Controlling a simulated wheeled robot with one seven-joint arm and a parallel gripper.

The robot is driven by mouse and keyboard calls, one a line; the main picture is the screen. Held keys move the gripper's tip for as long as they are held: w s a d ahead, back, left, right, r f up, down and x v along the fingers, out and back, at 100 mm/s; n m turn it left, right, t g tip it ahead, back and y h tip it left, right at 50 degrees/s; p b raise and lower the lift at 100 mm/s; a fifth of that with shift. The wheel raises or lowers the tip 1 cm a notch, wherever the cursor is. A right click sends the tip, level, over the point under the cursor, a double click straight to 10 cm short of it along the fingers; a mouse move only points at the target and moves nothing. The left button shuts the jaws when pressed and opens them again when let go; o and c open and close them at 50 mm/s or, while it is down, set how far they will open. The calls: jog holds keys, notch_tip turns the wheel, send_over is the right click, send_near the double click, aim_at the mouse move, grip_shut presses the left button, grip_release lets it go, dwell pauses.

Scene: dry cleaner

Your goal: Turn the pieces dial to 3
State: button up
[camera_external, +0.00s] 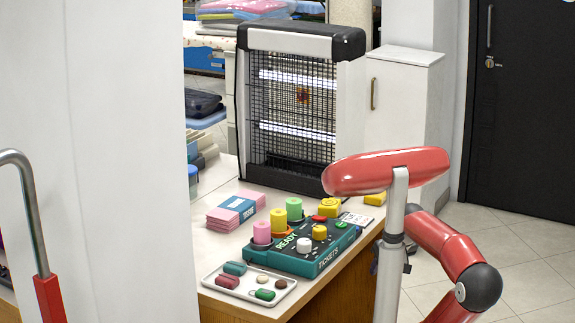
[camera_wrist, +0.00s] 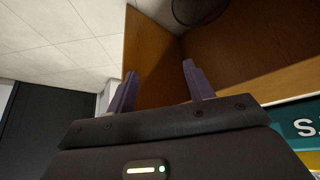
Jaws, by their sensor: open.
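The teal ticket machine (camera_external: 284,262), marked READY and TICKETS, sits near the counter's front edge in the external view. On its top are a white knob (camera_external: 304,245) and a yellow knob (camera_external: 319,232), with red and green buttons near the right. Which knob is the pieces dial, and its setting, I cannot tell. My gripper (camera_wrist: 159,68) shows in the wrist view with its two dark purple fingers spread and nothing between them. Part of a teal lettered panel (camera_wrist: 285,112) lies to its right there. My gripper is not visible in the external view.
Pink, yellow and green rolls (camera_external: 294,210) stand along the machine's back left. A tray (camera_external: 216,282) of small coloured pieces lies in front, pink-blue packs (camera_external: 238,208) behind. A tall heater-like grille unit (camera_external: 290,110) stands at the back. A white wall (camera_external: 95,160) blocks the left.

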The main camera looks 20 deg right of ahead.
jog(key=w+a+r+n+y+b, duration=0.1)
jog(key=a+r+n, duration=0.1)
jog(key=r+n, duration=0.1)
jog(key=w+a+r+n+y+b, duration=0.1)
jog(key=a+r+n, duration=0.1)
jog(key=r+n, duration=0.1)
jog(key=w+a+r+n+t+y+b, duration=0.1)
jog(key=a+r+n, duration=0.1)
jog(key=r, duration=0.3)
jog(key=shift+w+a+n+b, duration=0.15)
jog(key=shift+a+n+b, duration=0.2)
jog(key=shift+n, duration=0.55)
notch_tip(320, 180, up, 8)
jog(key=r+n+g+h+p, duration=0.1)
jog(key=n+g+h+p, duration=0.3)
jog(key=g, duration=0.3)
send_over(320, 228)
jog(key=shift+w+d+f+y+p, duration=0.25)
jog(key=shift+d+y+p, duration=0.1)
jog(key=shift+y, duration=0.25)
jog(key=shift+a+r+n, duration=0.25)
jog(key=shift+a+n, duration=0.05)
jog(key=shift+a, duration=0.1)
jog(key=shift+h, duration=0.3)
jog(key=f, duration=0.2)
jog(key=f+b, duration=0.1)
jog(key=f, duration=0.4)
jog(key=shift+s+f+b, duration=0.25)
jog(key=shift+f+b, duration=0.1)
jog(key=shift+b, duration=0.05)
